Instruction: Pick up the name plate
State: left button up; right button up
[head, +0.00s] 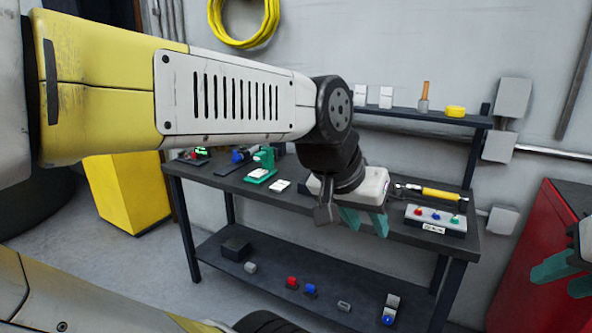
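A small white flat piece (280,186) lies on the dark workbench (220,181), left of my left gripper. It may be the name plate, but it is too small to tell. A white label (433,227) shows on the front of a button box (443,216). My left gripper (365,220) hangs over the bench's front edge, its teal fingers pointing down and apart with nothing seen between them. The arm and gripper hide part of the bench top. My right gripper (566,278) is at the right edge, partly cut off, its teal fingers apart and empty.
A green device (264,160) stands left on the bench, and a yellow-handled tool (441,194) lies at the right. A raised shelf (410,114) runs behind. The lower shelf (240,280) holds several small parts. A red cabinet (540,235) stands right, a yellow bin (128,190) left.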

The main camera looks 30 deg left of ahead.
aim_at(258, 174)
jog(key=i+j, duration=0.2)
jog(key=j, duration=0.5)
jog(key=i+j+z, duration=0.15)
jog(key=j, duration=0.55)
jog(key=i+j, duration=0.15)
jog(key=j, duration=0.6)
jog(key=i+j+z, duration=0.15)
jog(key=j, duration=0.55)
jog(key=i+j, duration=0.1)
jog(key=j, duration=0.65)
jog(key=i+j+z, duration=0.1)
jog(key=j, duration=0.65)
